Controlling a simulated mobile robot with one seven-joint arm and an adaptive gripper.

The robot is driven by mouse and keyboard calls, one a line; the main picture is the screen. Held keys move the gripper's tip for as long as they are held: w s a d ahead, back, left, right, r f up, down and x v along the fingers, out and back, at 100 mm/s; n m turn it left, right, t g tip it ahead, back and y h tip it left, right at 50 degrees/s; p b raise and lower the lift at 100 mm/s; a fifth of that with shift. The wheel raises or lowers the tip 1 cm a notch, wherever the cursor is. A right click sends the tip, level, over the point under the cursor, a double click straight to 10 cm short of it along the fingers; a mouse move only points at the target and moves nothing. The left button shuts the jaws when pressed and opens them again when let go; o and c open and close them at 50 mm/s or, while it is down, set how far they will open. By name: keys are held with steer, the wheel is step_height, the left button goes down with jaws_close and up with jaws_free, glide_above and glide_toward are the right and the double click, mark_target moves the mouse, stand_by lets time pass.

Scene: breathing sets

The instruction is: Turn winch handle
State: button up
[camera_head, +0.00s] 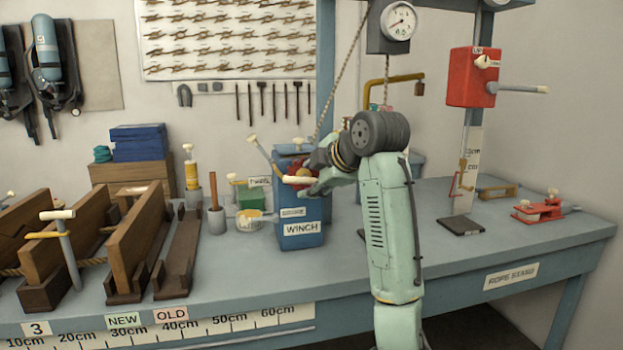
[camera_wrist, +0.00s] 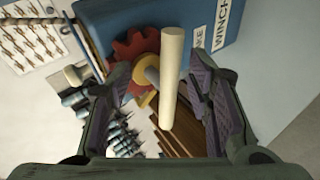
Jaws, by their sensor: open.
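The winch (camera_head: 302,232) is a blue box with a "WINCH" label, standing on the workbench; its blue side and label also show in the wrist view (camera_wrist: 196,10). A red gear (camera_wrist: 136,54) sits on its side. The winch handle (camera_wrist: 172,78) is a cream cylinder on a grey crank with a yellow hub behind it. In the head view the handle (camera_head: 299,180) points left. My gripper (camera_head: 316,183) is at the winch. In the wrist view my gripper (camera_wrist: 163,92) is open, with the handle between its fingers and a visible gap on both sides. Contact is not visible.
A workbench (camera_head: 440,262) carries the winch. Wooden blocks with rope (camera_head: 100,240) stand at left. A brake lever (camera_head: 262,152) rises behind the winch. A red box with a handle (camera_head: 472,78) is on a post at right, above a red clamp (camera_head: 545,209).

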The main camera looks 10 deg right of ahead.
steer(key=v, duration=1.2)
steer(key=shift+w, duration=0.1)
